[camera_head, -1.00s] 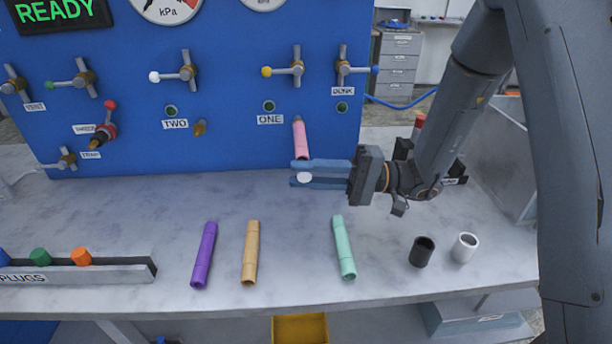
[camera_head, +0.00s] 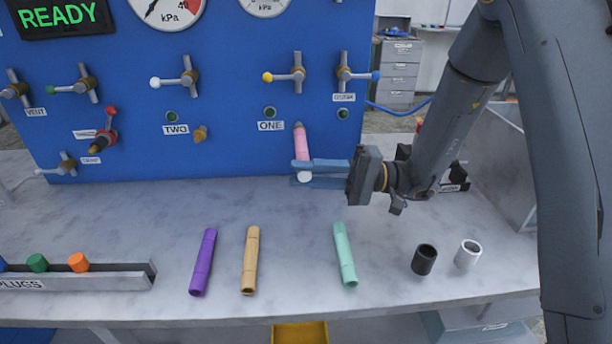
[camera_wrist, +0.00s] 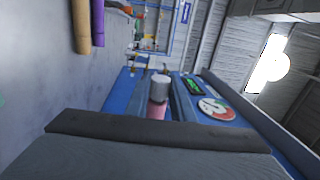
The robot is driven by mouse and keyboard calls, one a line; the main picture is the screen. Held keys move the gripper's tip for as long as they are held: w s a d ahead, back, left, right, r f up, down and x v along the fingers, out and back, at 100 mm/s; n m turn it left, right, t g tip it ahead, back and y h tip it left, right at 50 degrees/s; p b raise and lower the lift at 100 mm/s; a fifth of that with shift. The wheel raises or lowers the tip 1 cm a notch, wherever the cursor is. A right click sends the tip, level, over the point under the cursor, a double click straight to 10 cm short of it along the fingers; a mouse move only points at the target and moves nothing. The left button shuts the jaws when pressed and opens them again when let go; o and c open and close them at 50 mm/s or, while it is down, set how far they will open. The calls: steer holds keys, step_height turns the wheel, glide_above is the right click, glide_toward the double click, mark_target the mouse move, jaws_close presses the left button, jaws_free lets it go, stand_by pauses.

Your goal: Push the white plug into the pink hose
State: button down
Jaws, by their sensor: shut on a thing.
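The pink hose (camera_head: 301,142) hangs from the blue panel below the label ONE, nearly upright. My gripper (camera_head: 304,174) is at its lower end, with its blue fingers coming in from the right. The gripper is shut on the white plug (camera_head: 304,177), which shows between and just below the fingers. In the wrist view the plug (camera_wrist: 159,88) is a pale cylinder between the fingers, with the pink hose (camera_wrist: 156,111) directly in line with it. The plug and hose end look touching or very close. The fingers partly hide the joint, so I cannot tell how deep the plug sits.
Purple (camera_head: 203,262), tan (camera_head: 250,260) and mint (camera_head: 345,254) tubes lie on the grey bench. A black cup (camera_head: 424,260) and a white cup (camera_head: 467,254) stand at right. A plug rack (camera_head: 100,279) is at front left. Panel valves are above.

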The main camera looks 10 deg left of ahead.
steer(key=shift+w+a, duration=0.1)
steer(key=shift+w, duration=0.2)
steer(key=c, duration=1.5)
jaws_free()
steer(key=shift+o, duration=0.2)
steer(key=r+b+v, duration=0.1)
steer(key=b+v, duration=0.1)
steer(key=v, duration=0.5)
steer(key=shift+w+d+f, duration=0.15)
steer(key=shift+d+f, duration=0.25)
steer(key=shift+f, duration=0.1)
